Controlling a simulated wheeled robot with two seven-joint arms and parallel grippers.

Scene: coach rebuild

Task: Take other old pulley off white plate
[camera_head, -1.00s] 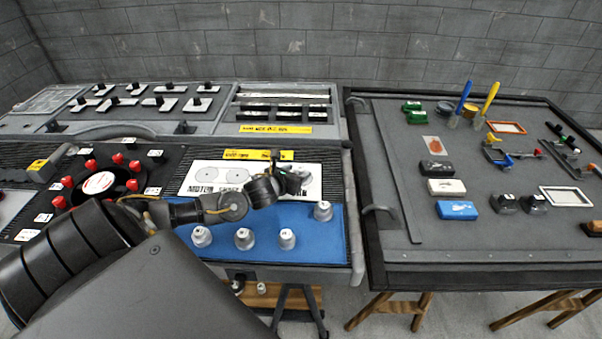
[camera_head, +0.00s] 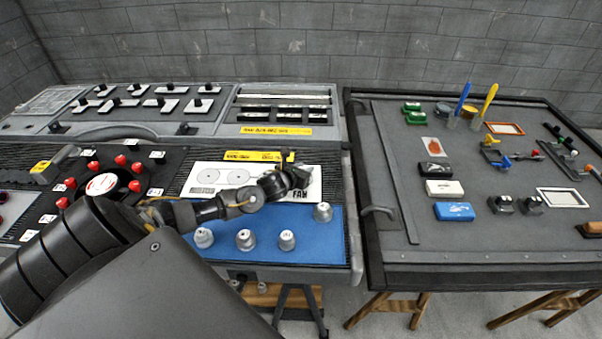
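The white plate (camera_head: 223,167) lies on the console's middle section, with two round outlines on its left half and black lettering along its lower edge, reading FAN at the right. My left gripper (camera_head: 297,172) is over the right part of the plate, and its arm hides the lower middle. It is too small and dark to tell whether its fingers are open or what is between them. No old pulley can be made out clearly on the plate. Several silver stepped pieces (camera_head: 245,240) stand on the blue mat (camera_head: 265,255) just in front. My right gripper is not in view.
A dark round dial with red knobs (camera_head: 120,160) is left of the plate. Switches on white plates (camera_head: 160,103) fill the console's back. A grey board (camera_head: 400,150) with small blocks, brushes and frames stands at the right, beyond a handle (camera_head: 378,210).

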